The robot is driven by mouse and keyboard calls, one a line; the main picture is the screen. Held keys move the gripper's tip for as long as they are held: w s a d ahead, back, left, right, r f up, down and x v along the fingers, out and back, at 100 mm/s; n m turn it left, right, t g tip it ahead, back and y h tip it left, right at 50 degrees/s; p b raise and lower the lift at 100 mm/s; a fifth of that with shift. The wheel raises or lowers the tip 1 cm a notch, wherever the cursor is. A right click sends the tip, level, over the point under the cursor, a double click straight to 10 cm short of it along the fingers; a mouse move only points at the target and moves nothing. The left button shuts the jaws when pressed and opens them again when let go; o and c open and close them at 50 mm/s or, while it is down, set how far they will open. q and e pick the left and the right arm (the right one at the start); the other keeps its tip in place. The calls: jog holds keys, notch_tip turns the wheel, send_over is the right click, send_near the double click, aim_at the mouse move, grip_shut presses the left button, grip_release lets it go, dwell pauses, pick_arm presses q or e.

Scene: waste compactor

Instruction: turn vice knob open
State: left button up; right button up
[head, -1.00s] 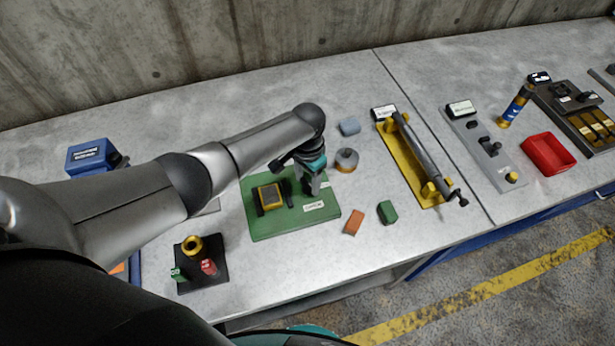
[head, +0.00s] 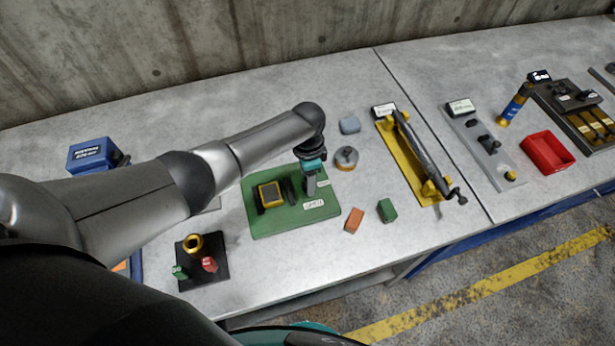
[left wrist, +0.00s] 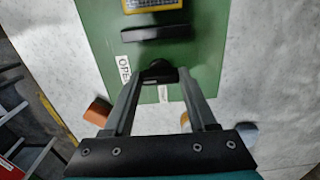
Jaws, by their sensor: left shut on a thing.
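The vice is a green base plate (head: 265,226) with dark jaws and a yellow device (head: 269,195) between them. My left gripper (head: 310,187) points down at the right end of the plate. In the left wrist view its two fingers stand either side of the small black vice knob (left wrist: 160,70) and are shut on it. In the head view the gripper hides the knob. A white label reading "OPE…" (left wrist: 124,69) lies beside the left finger, partly covered. My right gripper is in neither view.
A blue-grey block (head: 350,125) lies behind. A black stand (head: 203,270) with small pieces stands front left. A yellow fixture (head: 430,183) holds a dark bar.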

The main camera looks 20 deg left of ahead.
pick_arm(q)
jog(key=o, duration=1.4)
jog(key=shift+c, duration=0.2)
jog(key=shift+r, duration=0.1)
notch_tip(320, 180, up, 15)
jog(key=p, duration=0.2)
jog(key=shift+d, duration=0.1)
